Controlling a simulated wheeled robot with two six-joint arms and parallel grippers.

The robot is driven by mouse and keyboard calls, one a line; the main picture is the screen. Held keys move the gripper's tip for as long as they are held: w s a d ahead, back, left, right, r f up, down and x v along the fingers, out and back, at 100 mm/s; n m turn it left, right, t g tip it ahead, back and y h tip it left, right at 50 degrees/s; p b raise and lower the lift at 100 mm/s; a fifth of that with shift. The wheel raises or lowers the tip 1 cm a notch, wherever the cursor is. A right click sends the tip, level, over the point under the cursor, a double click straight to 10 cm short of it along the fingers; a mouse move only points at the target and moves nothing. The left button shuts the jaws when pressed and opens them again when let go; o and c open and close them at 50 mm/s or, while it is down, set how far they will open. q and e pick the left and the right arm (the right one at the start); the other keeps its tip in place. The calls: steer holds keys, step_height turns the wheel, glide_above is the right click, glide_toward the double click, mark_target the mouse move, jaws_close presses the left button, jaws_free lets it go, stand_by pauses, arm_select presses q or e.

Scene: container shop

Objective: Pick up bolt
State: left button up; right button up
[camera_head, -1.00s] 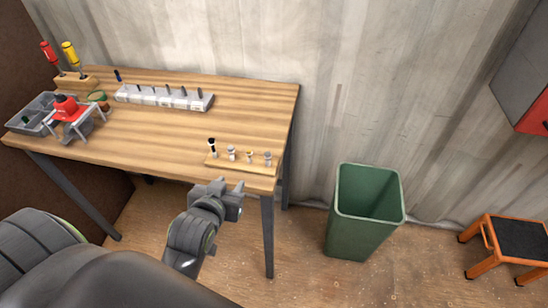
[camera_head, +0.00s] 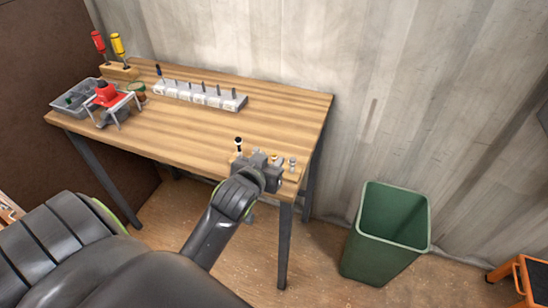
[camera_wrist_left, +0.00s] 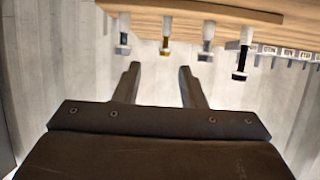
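Several bolts stand in a row on a small wooden strip at the table's front right corner. In the head view I see a black-topped bolt (camera_head: 238,144), a brass-coloured one (camera_head: 274,156) and a grey one (camera_head: 292,163). My left gripper (camera_head: 262,159) is at the row and hides part of it. In the left wrist view the picture is upside down and the gripper (camera_wrist_left: 158,68) is open and empty. A brass-tipped bolt (camera_wrist_left: 165,45) and a grey bolt (camera_wrist_left: 207,42) appear just beyond the fingertips. A black-headed bolt (camera_wrist_left: 241,62) is farther right. My right gripper is not in view.
The wooden table (camera_head: 205,135) has clear room in its middle. A labelled grey rack (camera_head: 200,96) stands toward the back. A grey tray (camera_head: 75,98), a red-topped device (camera_head: 108,94) and screwdrivers (camera_head: 117,44) are at the left. A green bin (camera_head: 390,225) stands right of the table.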

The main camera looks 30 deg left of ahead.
mark_target(274, 155)
arm_select(q)
steer(key=shift+x, duration=1.15)
steer(key=shift+a+f+p+x, duration=0.15)
steer(key=shift+p+x, duration=0.15)
steer(key=shift+x, duration=1)
steer(key=shift+a+f+p+x, duration=0.1)
steer(key=shift+p+x, duration=0.2)
steer(key=shift+x, duration=1.05)
steer(key=shift+s, duration=0.25)
jaws_close()
